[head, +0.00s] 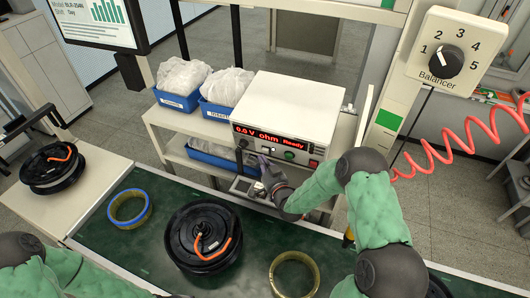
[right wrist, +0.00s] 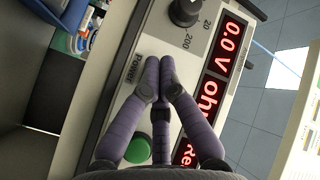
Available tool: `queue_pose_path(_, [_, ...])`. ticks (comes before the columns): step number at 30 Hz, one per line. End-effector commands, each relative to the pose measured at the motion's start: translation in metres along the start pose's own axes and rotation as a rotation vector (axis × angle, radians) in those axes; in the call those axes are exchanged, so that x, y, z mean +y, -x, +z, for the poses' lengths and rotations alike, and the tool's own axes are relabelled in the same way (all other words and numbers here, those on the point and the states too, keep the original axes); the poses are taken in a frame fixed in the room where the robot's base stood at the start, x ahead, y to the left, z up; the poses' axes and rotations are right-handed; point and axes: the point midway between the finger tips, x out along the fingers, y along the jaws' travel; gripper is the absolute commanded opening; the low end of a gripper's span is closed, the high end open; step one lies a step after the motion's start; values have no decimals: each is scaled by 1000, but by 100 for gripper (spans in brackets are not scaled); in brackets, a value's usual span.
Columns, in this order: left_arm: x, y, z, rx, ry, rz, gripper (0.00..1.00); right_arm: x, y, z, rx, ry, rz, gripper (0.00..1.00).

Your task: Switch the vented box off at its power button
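The box (head: 289,105) is white, with a lit red display (head: 270,136) reading "0.0 V ohm Ready", and stands on a shelf unit behind the bench. In the right wrist view its front panel (right wrist: 120,110) shows a "Power" label, a black dial (right wrist: 185,12) and a green button (right wrist: 139,149). My right gripper (head: 264,163) is at the lower left of this panel. My left gripper is out of view.
Blue bins (head: 178,99) with plastic bags stand left of the box. A balancer (head: 440,52) with a red coiled hose (head: 455,148) hangs at right.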

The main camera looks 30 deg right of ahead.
Motion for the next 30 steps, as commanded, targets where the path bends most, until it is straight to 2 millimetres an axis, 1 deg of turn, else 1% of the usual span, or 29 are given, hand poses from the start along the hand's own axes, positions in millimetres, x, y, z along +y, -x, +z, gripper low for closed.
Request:
queue_pose_path(8, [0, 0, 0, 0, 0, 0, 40, 0, 0, 0, 0, 0, 0, 0])
queue_pose_path(17, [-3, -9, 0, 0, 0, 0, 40, 4, -6, -3, 0, 0, 0, 0])
queue_pose_path(30, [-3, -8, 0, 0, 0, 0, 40, 4, -6, -5, 0, 0, 0, 0])
